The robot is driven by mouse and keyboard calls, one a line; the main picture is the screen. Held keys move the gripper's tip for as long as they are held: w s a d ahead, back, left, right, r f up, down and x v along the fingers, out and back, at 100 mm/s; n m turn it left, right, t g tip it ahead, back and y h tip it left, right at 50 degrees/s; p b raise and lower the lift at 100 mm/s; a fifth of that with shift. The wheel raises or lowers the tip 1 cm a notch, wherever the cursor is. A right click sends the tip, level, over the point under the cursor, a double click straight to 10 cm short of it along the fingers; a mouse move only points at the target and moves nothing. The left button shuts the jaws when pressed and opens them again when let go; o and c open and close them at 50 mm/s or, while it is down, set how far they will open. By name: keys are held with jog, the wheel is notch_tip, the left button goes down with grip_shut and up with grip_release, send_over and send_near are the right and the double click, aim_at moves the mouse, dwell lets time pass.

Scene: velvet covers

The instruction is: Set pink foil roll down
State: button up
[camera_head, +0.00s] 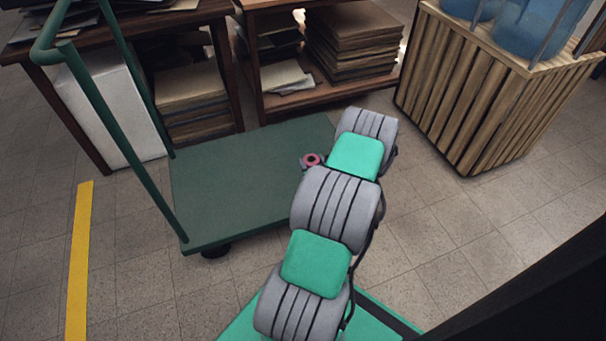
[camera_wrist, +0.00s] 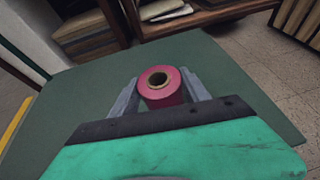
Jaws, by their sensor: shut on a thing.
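The pink foil roll (camera_wrist: 163,98) is held between the two fingers of my gripper (camera_wrist: 160,100), its hollow end facing the wrist camera. In the head view the roll (camera_head: 312,160) shows as a small pink ring at the right side of the green cart platform (camera_head: 235,185), beside my arm. The platform also fills much of the wrist view (camera_wrist: 80,95) behind the roll. My gripper is mostly hidden behind my arm in the head view. I cannot tell whether the roll touches the platform or is above it.
The cart's green handle (camera_head: 120,135) rises at the platform's left. Wooden shelves (camera_head: 330,90) with stacked papers stand behind. A slatted wooden crate (camera_head: 480,90) holding blue bottles stands at the right. A yellow floor line (camera_head: 78,260) runs at the left. The platform's visible top is bare.

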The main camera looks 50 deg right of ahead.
jog(key=shift+w+f+b, duration=0.35)
jog(key=shift+w+f, duration=0.7)
jog(key=shift+f, duration=0.2)
jog(key=shift+w+d+f+b, duration=0.1)
jog(key=shift+w+f+b, duration=0.1)
jog(key=shift+f+b, duration=0.6)
jog(key=shift+w+f+b, duration=0.2)
jog(key=shift+f+b, duration=0.2)
jog(key=shift+f, duration=0.7)
